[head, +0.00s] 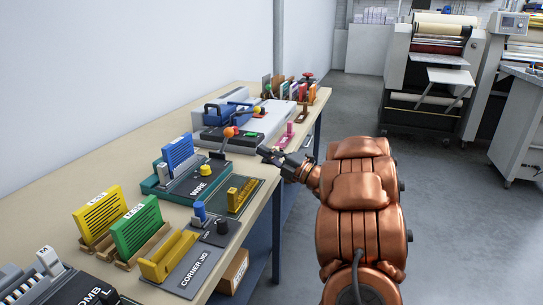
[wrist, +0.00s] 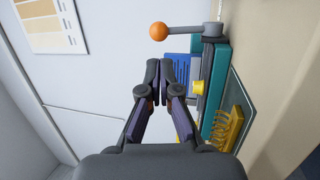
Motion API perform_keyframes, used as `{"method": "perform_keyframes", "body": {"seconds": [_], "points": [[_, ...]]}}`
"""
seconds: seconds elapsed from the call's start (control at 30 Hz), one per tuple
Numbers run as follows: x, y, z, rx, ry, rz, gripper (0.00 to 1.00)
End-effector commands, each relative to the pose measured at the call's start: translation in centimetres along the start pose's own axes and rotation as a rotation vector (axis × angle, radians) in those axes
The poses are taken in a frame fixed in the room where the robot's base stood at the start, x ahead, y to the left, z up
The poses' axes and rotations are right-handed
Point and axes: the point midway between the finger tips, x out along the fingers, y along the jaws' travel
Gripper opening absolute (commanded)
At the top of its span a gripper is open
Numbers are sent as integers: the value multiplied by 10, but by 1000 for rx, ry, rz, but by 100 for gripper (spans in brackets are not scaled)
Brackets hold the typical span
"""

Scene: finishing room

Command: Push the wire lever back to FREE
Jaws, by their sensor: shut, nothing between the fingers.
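The wire unit (head: 190,192) is a dark and teal block marked WIRE on the workbench. Its lever is a grey arm (head: 219,148) with an orange ball (head: 231,131), leaning up and to the right in the head view. In the wrist view the orange ball (wrist: 158,31) and grey lever arm (wrist: 200,30) lie beyond my fingertips. My gripper (head: 265,152) is shut and empty, just right of the lever in the head view. In the wrist view my gripper (wrist: 160,68) is apart from the ball. No FREE mark is readable.
A yellow knob (head: 205,169) and blue slotted block (head: 178,152) sit on the unit, with a yellow coil piece (head: 242,194) beside it. The workbench (head: 150,127) holds other tools ahead and nearer. Open floor (head: 440,215) lies to the right.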

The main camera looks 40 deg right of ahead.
Motion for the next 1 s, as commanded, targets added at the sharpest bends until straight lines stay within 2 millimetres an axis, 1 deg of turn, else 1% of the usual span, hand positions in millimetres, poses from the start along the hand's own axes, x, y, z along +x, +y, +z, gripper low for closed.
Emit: {"method": "perform_keyframes", "body": {"seconds": [0.03, 0.3, 0.5, 0.6, 0.8, 1.0], "points": [[8, 1, -1, 0, 2, 1, 0], [48, 1, -1, -3, 4, 1, 0], [73, 0, -1, -1, 3, 0, 0], [83, 0, -1, 0, 2, 0, 0], [92, 0, 0, -1, -1, -1, 0], [94, 0, 0, -1, -1, -1, 0]]}}
